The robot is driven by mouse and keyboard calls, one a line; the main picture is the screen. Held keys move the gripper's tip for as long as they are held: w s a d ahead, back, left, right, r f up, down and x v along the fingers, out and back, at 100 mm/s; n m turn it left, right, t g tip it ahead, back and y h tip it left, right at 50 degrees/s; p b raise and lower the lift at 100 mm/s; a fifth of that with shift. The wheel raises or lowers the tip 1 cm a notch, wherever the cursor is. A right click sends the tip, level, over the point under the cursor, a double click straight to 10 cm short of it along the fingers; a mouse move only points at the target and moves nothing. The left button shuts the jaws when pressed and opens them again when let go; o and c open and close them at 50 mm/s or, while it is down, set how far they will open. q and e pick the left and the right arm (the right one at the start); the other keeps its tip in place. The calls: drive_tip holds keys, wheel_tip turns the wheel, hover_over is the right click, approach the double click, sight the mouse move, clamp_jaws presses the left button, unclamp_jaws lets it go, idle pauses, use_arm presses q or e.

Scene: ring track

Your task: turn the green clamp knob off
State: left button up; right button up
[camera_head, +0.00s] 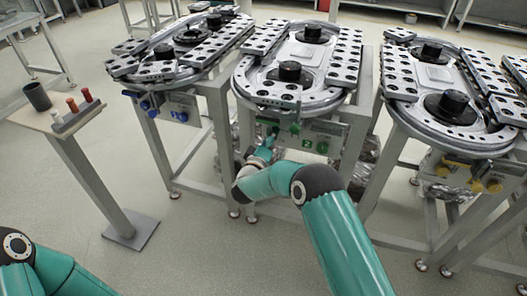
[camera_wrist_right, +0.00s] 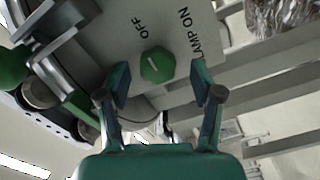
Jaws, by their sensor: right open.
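The green clamp knob (camera_wrist_right: 157,65) shows in the right wrist view on a grey panel (camera_wrist_right: 185,28) printed "OFF" and "CLAMP ON". A pale line marks its face; which label it points to is hard to tell. My right gripper (camera_wrist_right: 160,76) is open, with one fingertip on each side of the knob; I cannot tell whether they touch it. In the head view my right gripper (camera_head: 264,148) is at the front panel of the middle ring-track station (camera_head: 312,134), and my arm partly hides that area. My left gripper is out of view; only part of its arm shows at lower left.
Another green handle (camera_wrist_right: 12,68) is at the wrist view's left edge. Ring-track stations with blue knobs (camera_head: 150,106) and yellow knobs (camera_head: 485,185) stand either side. A small stand (camera_head: 62,118) with a dark cup (camera_head: 37,96) is at left. Floor between is clear.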

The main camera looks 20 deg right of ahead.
drive_tip(key=v, duration=1.1)
drive_tip(key=s+d+g+y+p, duration=0.1)
drive_tip(key=s+d+g+p, duration=0.25)
drive_tip(key=d+p, duration=0.65)
drive_tip(key=s+a+f+m+g+y, duration=0.2)
drive_tip(key=s+a+f+g+y, duration=0.15)
drive_tip(key=s+f+y, duration=0.75)
drive_tip(key=s+a+m+g+y, duration=0.1)
drive_tip(key=s+a+m+g, duration=0.2)
drive_tip(key=s, duration=0.7)
drive_tip(key=s+a+f+m+g+y, duration=0.1)
drive_tip(key=s+a+m+g, duration=0.2)
drive_tip(key=s+a, duration=0.3)
drive_tip(key=s+g, duration=0.1)
drive_tip(key=s, duration=0.3)
drive_tip(key=shift+f, duration=0.35)
